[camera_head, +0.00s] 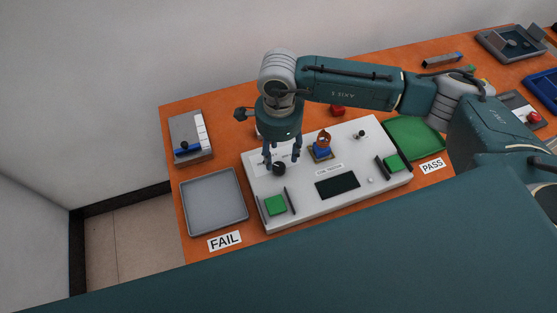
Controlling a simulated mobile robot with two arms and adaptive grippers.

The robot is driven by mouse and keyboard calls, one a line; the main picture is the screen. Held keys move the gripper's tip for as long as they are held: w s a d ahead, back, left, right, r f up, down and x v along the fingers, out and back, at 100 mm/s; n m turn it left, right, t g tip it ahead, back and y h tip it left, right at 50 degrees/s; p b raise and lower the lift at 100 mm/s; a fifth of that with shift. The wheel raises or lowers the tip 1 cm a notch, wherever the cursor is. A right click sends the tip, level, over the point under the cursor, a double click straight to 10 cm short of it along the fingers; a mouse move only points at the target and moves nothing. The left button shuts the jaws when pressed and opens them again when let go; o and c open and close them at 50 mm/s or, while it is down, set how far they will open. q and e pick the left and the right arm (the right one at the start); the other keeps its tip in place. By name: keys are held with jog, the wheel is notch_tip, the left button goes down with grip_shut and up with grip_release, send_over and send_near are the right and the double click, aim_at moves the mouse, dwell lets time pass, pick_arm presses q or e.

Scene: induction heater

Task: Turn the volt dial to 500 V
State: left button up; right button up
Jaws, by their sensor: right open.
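The white tester panel (342,205) lies on the orange table. A black dial (279,169) sits at its left rear part, and I take it for the volt dial; its markings are too small to read. My right gripper (282,160) points down right over this dial, fingers apart, one on each side of it. I cannot tell whether the fingers touch the dial. The panel also bears a dark screen (338,187), a blue block with an orange coil (322,148), and green pads at left (276,205) and right (393,163). My left gripper is not in view.
A grey tray (213,201) with a FAIL label (225,240) stands to the left. A green tray (414,138) with a PASS label (432,166) stands to the right. A grey box (190,139) is at the back left. A small red object (337,111) lies behind the panel.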

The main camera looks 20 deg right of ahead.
aim_at(279, 166)
notch_tip(279, 166, down, 6)
jog(key=shift+f+p, duration=0.25)
jog(key=shift+p, duration=0.55)
jog(key=shift+c, duration=0.3)
jog(key=c, duration=1.1)
